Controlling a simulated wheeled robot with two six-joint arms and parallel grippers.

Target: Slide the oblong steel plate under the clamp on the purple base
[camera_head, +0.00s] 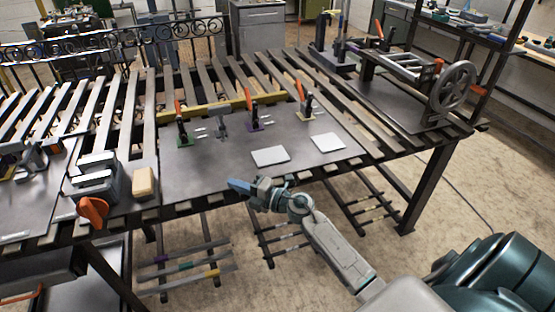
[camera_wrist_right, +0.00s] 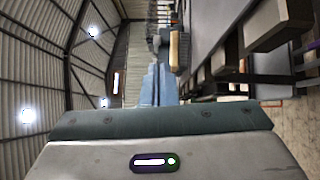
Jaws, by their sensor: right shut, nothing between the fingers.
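The toggle clamp on the purple base (camera_head: 254,125) stands near the back of the dark steel sheet, with an orange handle pointing up. Two light flat plates lie on the sheet in front of the clamps: a left plate (camera_head: 270,155) and a right plate (camera_head: 327,142). I cannot tell for sure which is the oblong one. Neither is under a clamp. My right gripper (camera_head: 235,185) is shut and empty, at the front edge of the sheet, left of and nearer than the left plate. Its blue fingers (camera_wrist_right: 157,85) also show in the right wrist view. My left gripper is out of view.
Clamps on a green base (camera_head: 184,142) and a yellow base (camera_head: 305,116) flank the purple one. A yellow bar (camera_head: 205,108) runs behind them. A vise (camera_head: 97,177) and tan block (camera_head: 144,182) are at left. A handwheel machine (camera_head: 453,88) stands at right. The sheet's front left is clear.

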